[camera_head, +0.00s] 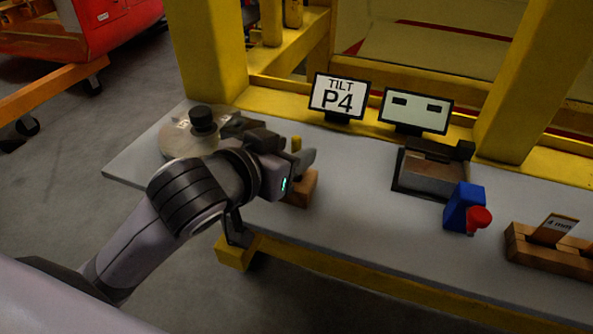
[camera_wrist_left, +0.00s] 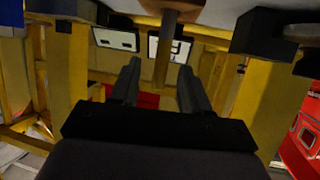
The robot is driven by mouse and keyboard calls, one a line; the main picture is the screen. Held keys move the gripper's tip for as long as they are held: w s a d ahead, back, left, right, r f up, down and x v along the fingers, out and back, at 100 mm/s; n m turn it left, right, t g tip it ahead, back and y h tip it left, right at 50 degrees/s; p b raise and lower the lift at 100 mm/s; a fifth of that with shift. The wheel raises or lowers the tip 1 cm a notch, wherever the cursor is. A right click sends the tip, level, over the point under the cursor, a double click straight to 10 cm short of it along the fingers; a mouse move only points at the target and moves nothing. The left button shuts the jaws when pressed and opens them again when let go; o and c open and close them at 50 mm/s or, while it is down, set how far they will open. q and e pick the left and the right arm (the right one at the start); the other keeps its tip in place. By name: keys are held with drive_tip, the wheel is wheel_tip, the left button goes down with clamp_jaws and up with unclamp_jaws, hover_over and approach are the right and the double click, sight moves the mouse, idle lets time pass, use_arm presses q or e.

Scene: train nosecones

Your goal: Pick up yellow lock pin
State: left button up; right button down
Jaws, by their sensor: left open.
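The yellow lock pin (camera_head: 296,144) stands upright in a small wooden block (camera_head: 303,190) on the grey table. Its top shows above my left gripper (camera_head: 303,160) in the head view; the rest is hidden by the fingers. The left wrist view is upside down. There the pin (camera_wrist_left: 164,52) hangs from the block at the top edge, between the two open fingers of my left gripper (camera_wrist_left: 160,82), with gaps visible on both sides. My right gripper is in neither view.
A round metal part with a black knob (camera_head: 202,121) lies left of my gripper. Signs "TILT P4" (camera_head: 338,97) and a second display (camera_head: 416,111) stand behind. A dark-edged box (camera_head: 433,173), a blue-red item (camera_head: 463,209) and a wooden holder (camera_head: 548,250) are right. Table between is clear.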

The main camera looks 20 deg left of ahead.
use_arm(q)
drive_tip(key=shift+x, duration=1.2)
drive_tip(key=shift+c, duration=0.3)
clamp_jaws()
drive_tip(key=shift+r, duration=0.15)
